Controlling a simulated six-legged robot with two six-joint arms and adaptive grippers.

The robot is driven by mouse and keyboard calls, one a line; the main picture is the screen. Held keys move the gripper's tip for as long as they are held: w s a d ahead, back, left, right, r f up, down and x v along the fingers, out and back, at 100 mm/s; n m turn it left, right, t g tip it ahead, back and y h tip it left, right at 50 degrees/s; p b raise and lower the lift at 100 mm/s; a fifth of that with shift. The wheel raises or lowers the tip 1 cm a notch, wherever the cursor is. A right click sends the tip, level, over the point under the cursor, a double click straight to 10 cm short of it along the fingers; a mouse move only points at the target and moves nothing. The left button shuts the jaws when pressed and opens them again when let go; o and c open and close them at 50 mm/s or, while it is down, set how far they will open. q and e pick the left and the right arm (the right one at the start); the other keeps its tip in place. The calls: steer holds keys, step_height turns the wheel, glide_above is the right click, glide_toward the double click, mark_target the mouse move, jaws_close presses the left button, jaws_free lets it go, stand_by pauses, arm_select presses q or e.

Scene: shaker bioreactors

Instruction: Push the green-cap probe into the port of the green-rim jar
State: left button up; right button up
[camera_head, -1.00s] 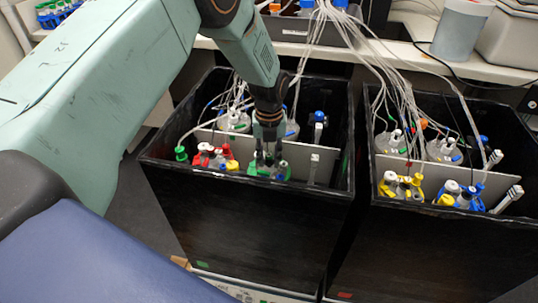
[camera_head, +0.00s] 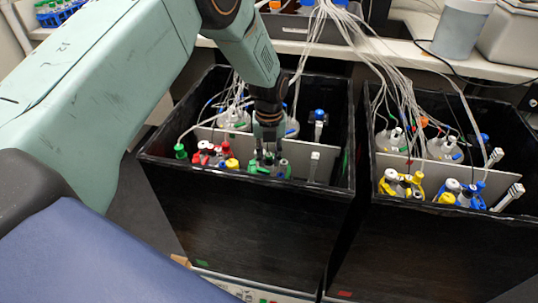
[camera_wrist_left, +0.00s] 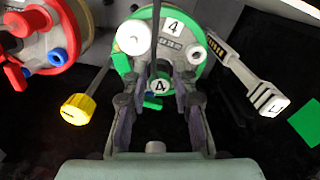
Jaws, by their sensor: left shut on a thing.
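The green-rim jar (camera_wrist_left: 195,68) shows in the left wrist view with a "4" label. In the head view it (camera_head: 262,171) stands at the front of the left black box. My left gripper (camera_wrist_left: 165,92) points down over this jar. The probe lies over the near part of the jar's lid. Its lower end and the port are hidden, so I cannot tell how deep it sits. My right gripper is not in view.
A red-rim jar (camera_wrist_left: 55,25) stands left of the green one, with a yellow-capped piece (camera_wrist_left: 78,108) between them. A pale stick-like piece (camera_wrist_left: 250,75) leans at the right. The left black box (camera_head: 240,215) has high walls. Tubes (camera_head: 320,40) hang behind my arm.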

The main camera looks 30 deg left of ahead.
arm_select(q)
steer(key=shift+f, duration=0.25)
steer(key=o, duration=1.1)
steer(key=shift+c, duration=0.2)
step_height(320, 180, up, 12)
